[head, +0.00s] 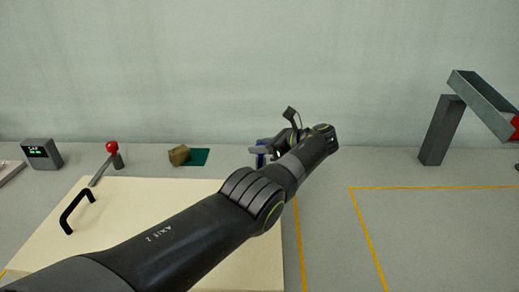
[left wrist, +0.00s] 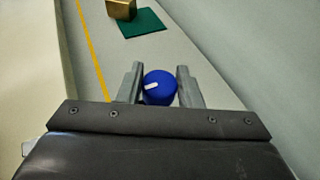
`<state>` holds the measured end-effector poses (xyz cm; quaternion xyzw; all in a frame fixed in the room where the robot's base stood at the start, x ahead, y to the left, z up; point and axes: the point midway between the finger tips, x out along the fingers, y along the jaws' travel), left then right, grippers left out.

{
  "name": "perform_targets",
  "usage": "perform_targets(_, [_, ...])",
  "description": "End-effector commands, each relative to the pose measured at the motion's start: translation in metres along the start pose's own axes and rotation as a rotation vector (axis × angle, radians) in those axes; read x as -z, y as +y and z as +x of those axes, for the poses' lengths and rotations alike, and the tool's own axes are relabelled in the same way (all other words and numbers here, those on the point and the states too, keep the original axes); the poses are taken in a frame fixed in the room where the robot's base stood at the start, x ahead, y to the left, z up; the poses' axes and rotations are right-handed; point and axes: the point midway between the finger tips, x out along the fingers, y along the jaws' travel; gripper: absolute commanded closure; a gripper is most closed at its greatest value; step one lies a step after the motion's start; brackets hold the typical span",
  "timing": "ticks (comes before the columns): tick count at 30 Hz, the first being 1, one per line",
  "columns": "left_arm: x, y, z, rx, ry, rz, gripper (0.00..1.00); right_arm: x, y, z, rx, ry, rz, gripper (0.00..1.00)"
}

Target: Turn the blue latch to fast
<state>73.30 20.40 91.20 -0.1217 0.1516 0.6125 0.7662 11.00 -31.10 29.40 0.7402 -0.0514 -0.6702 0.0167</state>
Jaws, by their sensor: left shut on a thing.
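The blue latch (left wrist: 159,88) is a round blue knob with a short white mark on its top, seen between the two grey fingers in the left wrist view. The white mark points to the left and slightly down in that view. My left gripper (head: 259,152) is shut on the latch, with one finger on each side of it. In the head view only a small blue part of the latch (head: 260,161) shows below the fingers. My own wrist hides some of the area around it. My right gripper is not in view.
A brass-coloured block (head: 179,155) sits at the edge of a green mat (head: 199,157). A red-knobbed lever (head: 112,148), a pale panel with a black handle (head: 77,211) and a small display box (head: 41,153) are at left. A grey post (head: 440,130) stands at right.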

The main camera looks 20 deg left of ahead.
Motion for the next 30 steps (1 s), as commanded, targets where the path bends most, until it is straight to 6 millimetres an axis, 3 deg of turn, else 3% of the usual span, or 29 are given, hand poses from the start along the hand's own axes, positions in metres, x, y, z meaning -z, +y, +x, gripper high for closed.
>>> perform_targets(13, [0.0035,0.0011,-0.0005,-0.006,0.006,0.002,1.00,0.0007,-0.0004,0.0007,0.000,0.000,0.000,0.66])
perform_targets(14, [0.0035,0.0011,-0.0005,-0.006,0.006,0.002,0.64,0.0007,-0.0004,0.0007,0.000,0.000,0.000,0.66])
perform_targets(18, [0.0026,0.0009,-0.0005,-0.006,0.004,0.001,0.46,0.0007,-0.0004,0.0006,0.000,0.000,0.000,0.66])
perform_targets(30, [-0.0037,0.0008,-0.0002,-0.006,0.002,-0.001,0.46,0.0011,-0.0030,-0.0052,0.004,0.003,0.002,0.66])
